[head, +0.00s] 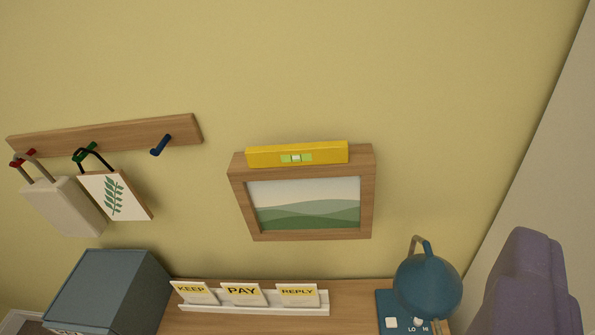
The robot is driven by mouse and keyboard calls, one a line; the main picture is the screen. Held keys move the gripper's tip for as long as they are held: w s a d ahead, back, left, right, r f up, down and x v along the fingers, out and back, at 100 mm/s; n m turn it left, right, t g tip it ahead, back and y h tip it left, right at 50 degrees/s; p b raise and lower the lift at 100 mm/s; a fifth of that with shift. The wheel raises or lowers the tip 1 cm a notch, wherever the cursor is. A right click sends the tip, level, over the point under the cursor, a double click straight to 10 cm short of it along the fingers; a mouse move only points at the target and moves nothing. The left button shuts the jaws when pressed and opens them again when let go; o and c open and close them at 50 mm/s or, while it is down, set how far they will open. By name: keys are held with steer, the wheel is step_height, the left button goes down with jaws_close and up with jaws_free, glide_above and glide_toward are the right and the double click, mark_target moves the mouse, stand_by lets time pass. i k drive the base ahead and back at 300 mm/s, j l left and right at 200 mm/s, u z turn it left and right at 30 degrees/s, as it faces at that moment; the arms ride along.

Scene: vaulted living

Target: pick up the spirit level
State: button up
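The yellow spirit level (325,153), with a green vial window at its middle, lies along the top edge of a wooden picture frame (367,205). The frame hangs on the yellow wall and holds a picture of green hills. My gripper is not in view. Nothing touches the level except the frame under it.
A wooden rail (120,136) with hooks and two hanging bags is at left. A purple seat back (525,285) stands at right. Wall above the level is clear.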

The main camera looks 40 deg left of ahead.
mark_target(336, 151)
steer(key=i+j+u, duration=0.2)
steer(key=u, duration=0.15)
steer(key=i+j+u, duration=0.35)
steer(key=k+l, duration=0.05)
steer(key=k, duration=0.05)
